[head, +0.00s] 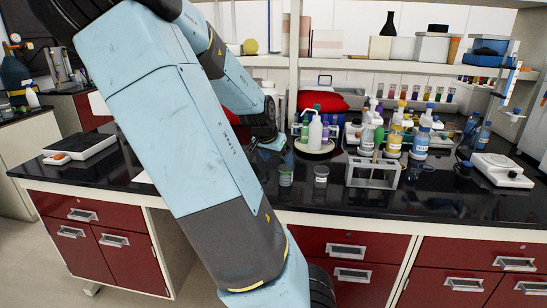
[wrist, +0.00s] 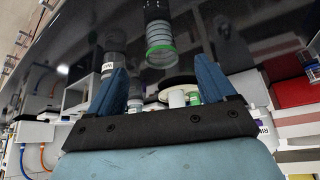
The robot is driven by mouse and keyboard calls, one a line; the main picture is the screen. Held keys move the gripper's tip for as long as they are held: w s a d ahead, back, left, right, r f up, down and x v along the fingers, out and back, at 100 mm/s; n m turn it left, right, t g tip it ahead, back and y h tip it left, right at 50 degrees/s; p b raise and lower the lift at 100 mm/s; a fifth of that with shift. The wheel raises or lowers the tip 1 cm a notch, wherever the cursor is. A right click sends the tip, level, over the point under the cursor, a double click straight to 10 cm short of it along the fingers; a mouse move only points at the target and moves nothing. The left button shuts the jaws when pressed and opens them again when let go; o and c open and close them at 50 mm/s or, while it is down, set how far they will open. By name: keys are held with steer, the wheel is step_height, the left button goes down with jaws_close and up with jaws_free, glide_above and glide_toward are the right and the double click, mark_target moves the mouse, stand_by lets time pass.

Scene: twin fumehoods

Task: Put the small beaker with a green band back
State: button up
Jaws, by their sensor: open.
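The small beaker with a green band (head: 286,175) stands on the black bench near its front edge. In the wrist view the beaker (wrist: 160,45) shows its green ring beyond my fingertips, roughly centred between them. My gripper (head: 272,144) is above and behind the beaker in the head view. In the wrist view my gripper (wrist: 162,78) has its two blue fingers wide apart with nothing held between them. A second small clear beaker (head: 321,176) with a pale label stands just right of the green-banded one; it also shows in the wrist view (wrist: 111,66).
A grey rack (head: 373,176) stands right of the beakers. Behind are a white wash bottle (head: 315,132) on a round tray and reagent bottles (head: 393,140). A balance (head: 500,170) is far right. Bare black bench (head: 430,203) lies at front right.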

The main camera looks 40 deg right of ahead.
steer(key=a+f+y, duration=0.1)
steer(key=a, duration=0.1)
steer(key=a+f+n+y, duration=0.1)
steer(key=a, duration=0.1)
steer(key=a+f+n+y, duration=0.1)
steer(key=a, duration=0.1)
steer(key=shift+s+f+y, duration=0.25)
steer(key=shift+f+y, duration=0.15)
steer(key=s+a+r+n+y, duration=0.1)
steer(key=a+r+n+y, duration=0.15)
steer(key=a, duration=0.55)
steer(key=s+a+r+n+t, duration=0.3)
steer(key=s+a+r+n, duration=0.7)
steer(key=s+a+r, duration=0.5)
steer(key=shift+a+t, duration=0.4)
steer(key=shift+a, duration=0.3)
steer(key=shift+h, duration=0.25)
steer(key=shift+c, duration=0.3)
